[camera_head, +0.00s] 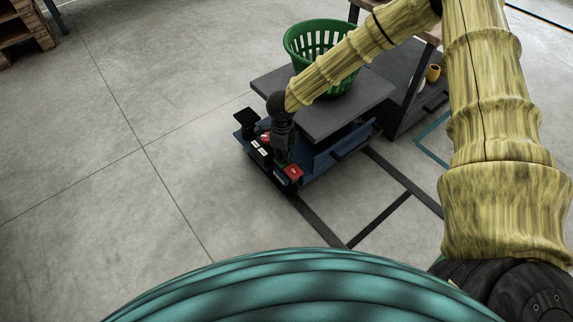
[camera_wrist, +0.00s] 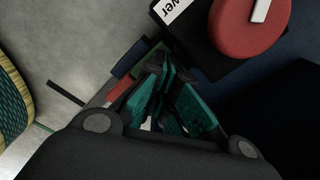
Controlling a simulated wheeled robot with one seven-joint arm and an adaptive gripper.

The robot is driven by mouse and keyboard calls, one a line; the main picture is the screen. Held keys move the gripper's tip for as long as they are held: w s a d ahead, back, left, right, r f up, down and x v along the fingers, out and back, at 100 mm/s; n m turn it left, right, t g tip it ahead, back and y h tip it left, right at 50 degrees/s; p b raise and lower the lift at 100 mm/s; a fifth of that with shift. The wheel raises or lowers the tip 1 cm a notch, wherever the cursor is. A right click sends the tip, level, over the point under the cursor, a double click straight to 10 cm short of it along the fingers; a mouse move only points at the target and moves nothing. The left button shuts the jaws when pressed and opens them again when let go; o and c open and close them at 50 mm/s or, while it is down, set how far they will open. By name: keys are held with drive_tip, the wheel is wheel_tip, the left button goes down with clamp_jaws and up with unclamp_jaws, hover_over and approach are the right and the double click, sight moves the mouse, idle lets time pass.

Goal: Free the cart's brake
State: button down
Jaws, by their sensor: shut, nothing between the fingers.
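The cart (camera_head: 352,108) has a grey top plate over a dark blue base. Several small parts sit on its near-left end. A red part (camera_head: 293,171) is at the front corner there, and another red part (camera_head: 265,138) is further back. Which one is the brake I cannot tell. My gripper (camera_head: 283,160) points down among them, its fingers shut and empty. In the wrist view, the fingertips (camera_wrist: 168,78) lie left of a round red knob (camera_wrist: 240,35) with a white mark, apart from it. A white label (camera_wrist: 172,10) ending in "ver" is beside the knob.
A green basket (camera_head: 318,38) stands on the cart's top plate, close to my forearm. A dark bench (camera_head: 410,80) with a yellow cup (camera_head: 433,73) is behind the cart. A wooden pallet stack (camera_head: 20,30) is far left. The floor left of the cart is clear.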

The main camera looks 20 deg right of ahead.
drive_tip(key=shift+f, duration=0.15)
wheel_tip(320, 180, up, 7)
drive_tip(key=p, duration=0.8)
idle(0.6)
drive_tip(key=shift+a, duration=0.1)
idle(0.4)
